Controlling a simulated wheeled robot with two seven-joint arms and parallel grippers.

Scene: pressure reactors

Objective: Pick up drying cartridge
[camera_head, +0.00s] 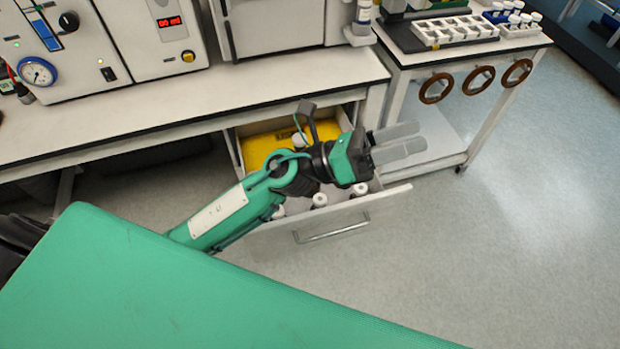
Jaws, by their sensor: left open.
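An open drawer (395,194) under the bench holds several small white-capped items, any of which could be the drying cartridge; I cannot tell which. One white cap (360,189) is near the drawer's front right, another (319,199) is near the front middle, and a third (278,211) is at the front left. A further white item (300,140) shows farther back by the yellow part (262,148) of the drawer. My left gripper (421,137) is open and empty, above the drawer's right side, fingers pointing right. My left arm hides much of the drawer. My right gripper is not in view.
The bench (290,83) with instruments stands behind the drawer. A white side table (455,58) at the right carries trays and vials, with several brown rings (478,80) on its front. The drawer's handle (332,232) faces me. The floor (530,220) at the right is clear.

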